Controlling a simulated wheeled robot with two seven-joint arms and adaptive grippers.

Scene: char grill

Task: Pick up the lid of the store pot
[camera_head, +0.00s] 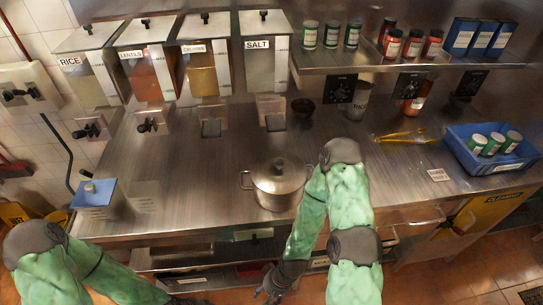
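A steel pot (277,195) with two side handles stands upright on the steel counter, a little right of the middle. Its steel lid (279,173) sits on top, with a small knob at its centre. My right arm is bent just right of the pot, passing close in front of its right side. My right gripper (272,289) hangs low at the bottom edge, below the counter front and apart from the pot; its fingers are small and dark. My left forearm runs out of the bottom left of the picture, and its gripper is not visible.
Rice, lentil and salt dispensers (264,62) line the back wall. A shelf (370,66) with jars is at the upper right. A blue crate (463,158) with green jars and yellow tongs (405,137) lie right. A blue-topped box (94,193) stands left. Counter left of the pot is clear.

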